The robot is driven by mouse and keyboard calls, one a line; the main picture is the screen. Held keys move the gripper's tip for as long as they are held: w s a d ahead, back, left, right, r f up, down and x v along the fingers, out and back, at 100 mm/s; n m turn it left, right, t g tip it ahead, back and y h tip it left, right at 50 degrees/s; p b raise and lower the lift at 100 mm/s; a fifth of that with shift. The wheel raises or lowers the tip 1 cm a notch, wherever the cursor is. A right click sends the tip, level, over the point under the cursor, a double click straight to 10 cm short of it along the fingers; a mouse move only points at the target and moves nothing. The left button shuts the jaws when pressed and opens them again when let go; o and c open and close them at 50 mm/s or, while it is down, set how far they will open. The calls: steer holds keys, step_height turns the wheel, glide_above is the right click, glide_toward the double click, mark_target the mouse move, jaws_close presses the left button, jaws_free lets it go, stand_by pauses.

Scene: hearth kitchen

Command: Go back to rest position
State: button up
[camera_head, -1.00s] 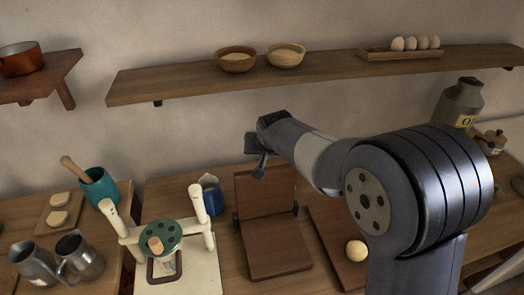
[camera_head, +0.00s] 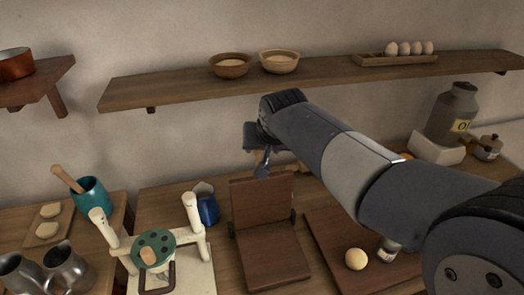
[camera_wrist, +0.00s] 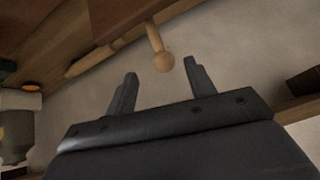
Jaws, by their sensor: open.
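My gripper (camera_head: 262,160) is raised in front of the wall, above the hinged wooden board (camera_head: 262,192) on the counter. It points away from the shelf, down and to the left. In the wrist view my gripper (camera_wrist: 158,82) has its two fingers spread apart. A wooden rod with a rounded end (camera_wrist: 160,55) shows beyond the fingers, and nothing is visibly held between them. My arm stretches from the lower right corner of the head view and hides part of the counter behind it.
A shelf (camera_head: 185,86) with two bowls (camera_head: 279,61) and an egg tray (camera_head: 395,60) runs above. A white press with a green disc (camera_head: 154,248), a teal mortar (camera_head: 92,194) and metal jugs (camera_head: 70,264) stand left. A dough ball (camera_head: 356,259) lies on a board right; a grey canister (camera_head: 455,112) stands behind.

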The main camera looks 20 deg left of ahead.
mark_target(257, 156)
stand_by(0.3)
steer(key=p+x, duration=0.2)
steer(key=x, duration=0.8)
steer(key=shift+w+a+f, duration=0.2)
